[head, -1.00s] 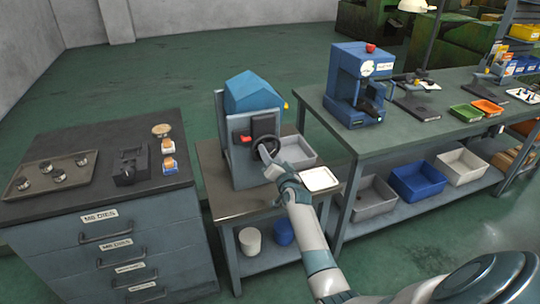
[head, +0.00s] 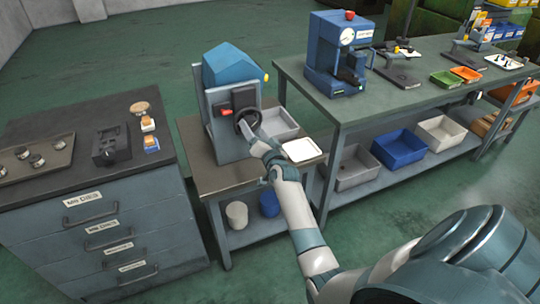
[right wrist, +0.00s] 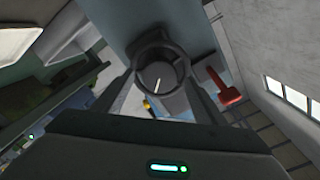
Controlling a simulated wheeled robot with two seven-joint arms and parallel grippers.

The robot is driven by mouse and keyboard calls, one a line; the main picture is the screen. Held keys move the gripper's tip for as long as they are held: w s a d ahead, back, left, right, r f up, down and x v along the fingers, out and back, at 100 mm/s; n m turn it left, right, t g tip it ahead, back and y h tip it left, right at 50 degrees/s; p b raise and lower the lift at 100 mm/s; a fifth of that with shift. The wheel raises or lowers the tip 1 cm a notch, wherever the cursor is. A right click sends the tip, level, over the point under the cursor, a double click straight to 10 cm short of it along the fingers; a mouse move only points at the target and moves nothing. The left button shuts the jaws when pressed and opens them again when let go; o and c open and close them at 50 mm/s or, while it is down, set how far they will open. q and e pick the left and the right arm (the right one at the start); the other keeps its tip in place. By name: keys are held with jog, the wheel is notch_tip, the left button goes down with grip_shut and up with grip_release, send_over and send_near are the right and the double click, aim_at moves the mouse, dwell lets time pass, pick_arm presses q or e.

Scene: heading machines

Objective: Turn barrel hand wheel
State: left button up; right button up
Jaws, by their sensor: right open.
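The blue-and-grey barrel machine (head: 234,72) stands on a small bench. Its dark round hand wheel (head: 246,114) is on the front face, partly covered by my right gripper. My right gripper (head: 252,134) reaches the wheel from the front right. In the right wrist view the hand wheel (right wrist: 160,62) shows between the two dark fingers of my right gripper (right wrist: 160,84). The fingers are open, one on each side of the wheel's round hub. I cannot tell whether they touch it. My left gripper is not in view.
A red lever (head: 226,112) sits left of the wheel; it also shows in the right wrist view (right wrist: 224,88). A grey bin (head: 276,123) and a white tray (head: 302,149) are close to the right. A drawer cabinet (head: 100,215) stands left, a long workbench (head: 420,100) right.

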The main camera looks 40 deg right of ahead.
jog(key=b+v, duration=0.2)
jog(key=v, duration=1.2)
jog(key=shift+s, duration=0.35)
jog(key=shift+a, duration=0.1)
jog(key=s+a+f+n+g+y, duration=0.1)
jog(key=s+a+f+g, duration=0.15)
jog(key=f, duration=0.75)
jog(key=s+a+f+n+g+y, duration=0.15)
jog(key=a+f, duration=0.25)
jog(key=f, duration=0.6)
jog(key=s+a+f+n+g+y, duration=0.1)
jog(key=a+f+n, duration=0.15)
jog(key=f, duration=0.85)
jog(key=s+a+f+n+g, duration=0.1)
jog(key=s+a+f+g, duration=0.3)
jog(key=s+f, duration=0.6)
jog(key=s+a+f+n+g+y, duration=0.1)
jog(key=s+a+f+n+g, duration=0.3)
jog(key=s+f, duration=1.05)
jog(key=s+f+n+g, duration=0.1)
jog(key=s+f, duration=0.2)
jog(key=s, duration=0.5)
jog(key=s+f+n+g, duration=0.1)
jog(key=s+f, duration=0.1)
jog(key=s, duration=0.6)
jog(key=s+a+f+n+g, duration=0.1)
jog(key=s+f, duration=0.2)
jog(key=s, duration=0.6)
jog(key=shift+f, duration=0.3)
